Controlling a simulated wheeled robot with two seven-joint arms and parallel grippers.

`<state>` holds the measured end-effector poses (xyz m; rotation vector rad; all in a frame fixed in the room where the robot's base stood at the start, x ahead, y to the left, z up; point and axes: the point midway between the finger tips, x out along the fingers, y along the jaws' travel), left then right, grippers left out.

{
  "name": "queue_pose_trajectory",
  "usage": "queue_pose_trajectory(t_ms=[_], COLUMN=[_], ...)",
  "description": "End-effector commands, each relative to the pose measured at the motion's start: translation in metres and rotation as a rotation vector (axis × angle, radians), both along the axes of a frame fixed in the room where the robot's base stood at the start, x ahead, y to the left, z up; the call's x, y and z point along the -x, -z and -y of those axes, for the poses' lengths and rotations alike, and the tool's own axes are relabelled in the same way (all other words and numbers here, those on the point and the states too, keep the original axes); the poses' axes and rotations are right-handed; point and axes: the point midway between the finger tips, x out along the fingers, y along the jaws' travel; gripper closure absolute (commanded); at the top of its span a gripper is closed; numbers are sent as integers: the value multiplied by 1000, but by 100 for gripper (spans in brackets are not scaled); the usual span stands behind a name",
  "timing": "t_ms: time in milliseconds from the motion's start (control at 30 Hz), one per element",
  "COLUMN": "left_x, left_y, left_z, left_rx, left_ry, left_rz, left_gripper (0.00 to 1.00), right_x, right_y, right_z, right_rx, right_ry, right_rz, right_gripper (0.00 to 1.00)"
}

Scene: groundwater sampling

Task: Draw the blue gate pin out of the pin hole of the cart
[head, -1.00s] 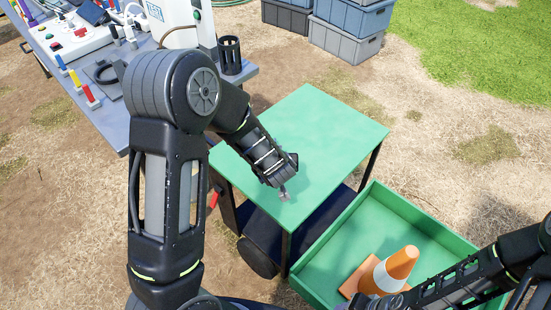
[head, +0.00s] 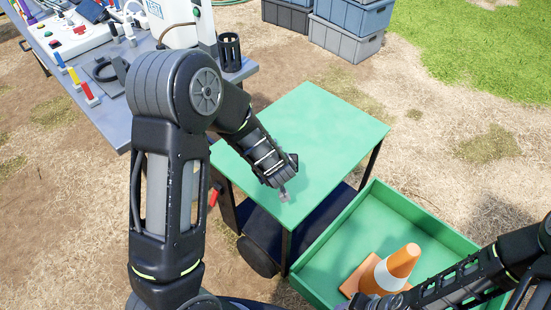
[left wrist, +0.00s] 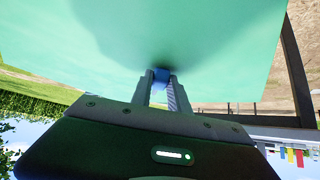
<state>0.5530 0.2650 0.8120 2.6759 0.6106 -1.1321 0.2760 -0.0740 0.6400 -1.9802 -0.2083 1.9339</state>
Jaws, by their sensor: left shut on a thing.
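The cart (head: 325,120) has a green top, dark legs and a dark lower shelf. My left gripper (head: 284,194) is low over the near part of the top, pointing down. In the left wrist view my left gripper (left wrist: 160,84) is shut on the blue gate pin (left wrist: 161,75), and only a small blue piece shows between the fingertips, close to the green surface. The pin hole is hidden, so I cannot tell how deep the pin sits. In the head view I cannot make out the pin. My right arm crosses the lower right corner; its fingertips do not show.
A green tray (head: 405,222) with an orange and white cone (head: 396,268) is at the cart's right front. A grey bench (head: 115,125) with equipment and a black cup-like holder (head: 229,53) is at the left. Stacked bins (head: 345,40) stand behind on bare ground.

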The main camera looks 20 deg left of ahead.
Motion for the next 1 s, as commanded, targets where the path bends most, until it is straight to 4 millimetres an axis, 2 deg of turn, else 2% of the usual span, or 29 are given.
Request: queue_pose_trajectory(t_ms=[800,833,1000], left_x=[4,4,5], left_y=[16,16,17], left_z=[0,0,0], left_rx=[5,5,5], left_ry=[-1,-1,-1], left_rz=[-13,-13,-17], left_gripper=[100,77,63], right_x=[0,0,0], right_y=[9,9,9], right_z=[0,0,0], right_rx=[0,0,0], right_ry=[0,0,0], right_rz=[0,0,0], right_gripper=[64,64,64])
